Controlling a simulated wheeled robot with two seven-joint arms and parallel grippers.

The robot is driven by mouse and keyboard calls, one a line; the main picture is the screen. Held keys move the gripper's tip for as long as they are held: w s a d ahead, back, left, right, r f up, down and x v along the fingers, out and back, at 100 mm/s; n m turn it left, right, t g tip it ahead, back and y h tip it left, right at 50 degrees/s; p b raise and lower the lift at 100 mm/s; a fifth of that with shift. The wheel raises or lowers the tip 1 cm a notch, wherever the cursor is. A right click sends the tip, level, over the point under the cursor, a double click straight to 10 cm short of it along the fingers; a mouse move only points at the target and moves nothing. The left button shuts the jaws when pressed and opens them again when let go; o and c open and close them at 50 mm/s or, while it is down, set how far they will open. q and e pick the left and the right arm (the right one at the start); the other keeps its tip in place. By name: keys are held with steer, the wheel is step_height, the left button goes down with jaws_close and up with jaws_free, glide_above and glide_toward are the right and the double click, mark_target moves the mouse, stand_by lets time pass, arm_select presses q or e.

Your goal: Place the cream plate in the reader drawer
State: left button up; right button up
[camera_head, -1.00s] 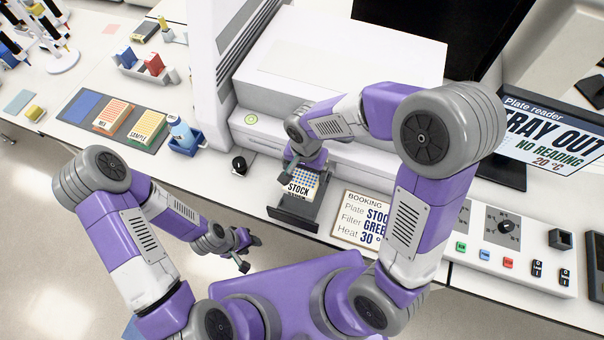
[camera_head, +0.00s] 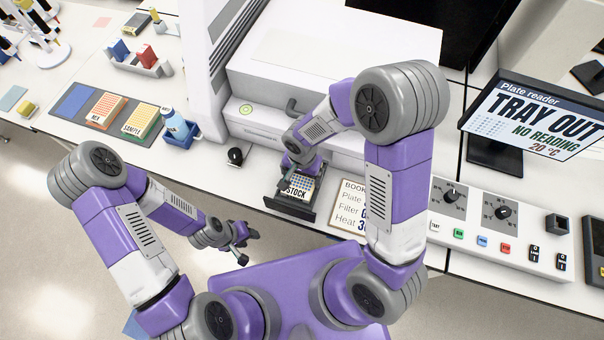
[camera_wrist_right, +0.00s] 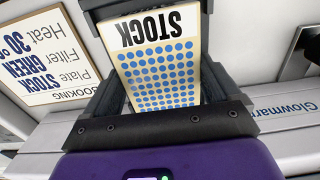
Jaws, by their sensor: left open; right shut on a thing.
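The cream plate (camera_head: 304,184), marked STOCK with blue dots, is at the open dark reader drawer (camera_head: 290,207) in the head view. The plate also fills the middle of the right wrist view (camera_wrist_right: 160,72). My right gripper (camera_head: 298,178) is shut on it, with a dark finger along each side. The plate lies over or within the drawer; I cannot tell whether it touches the drawer floor. My left gripper (camera_head: 245,240) is open and empty, in front of the bench and to the left of the drawer.
The white plate reader (camera_head: 330,60) stands behind the drawer. A booking card (camera_head: 352,210) lies right of it. A screen (camera_head: 535,115) reads TRAY OUT. A control panel (camera_head: 495,235) is at right. A dark mat (camera_head: 110,112) with two other plates and a blue bottle holder (camera_head: 181,136) are at left.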

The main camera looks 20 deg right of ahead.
mark_target(302, 177)
steer(key=o, duration=0.9)
steer(key=shift+r+p, duration=0.2)
steer(key=shift+p, duration=0.2)
steer(key=shift+r+p, duration=0.35)
steer(key=shift+r, duration=5.6)
